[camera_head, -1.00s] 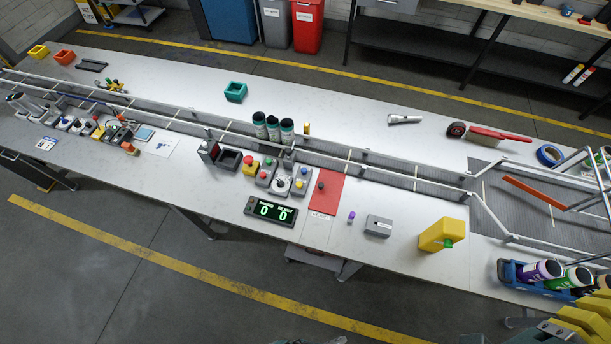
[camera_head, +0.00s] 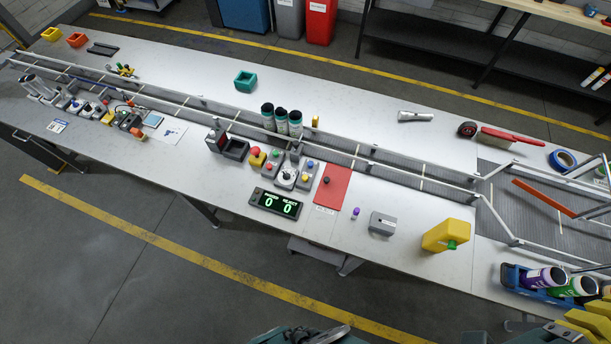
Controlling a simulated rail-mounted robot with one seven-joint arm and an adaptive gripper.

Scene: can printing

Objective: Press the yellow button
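A grey button box (camera_head: 307,172) stands on the bench in the middle control group. It carries a small yellow button (camera_head: 304,180) with a blue button above it. The yellow button is uncovered. A grey box with a round white dial (camera_head: 287,178) stands just left of it, and a red plate (camera_head: 332,187) lies to its right. Teal and dark parts, probably of my arm, show at the bottom edge, well below the bench.
A black counter display (camera_head: 275,204) showing two green zeros lies in front of the boxes. Three dark cans (camera_head: 281,121) stand behind them by the conveyor rail (camera_head: 345,150). The bench front is mostly clear.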

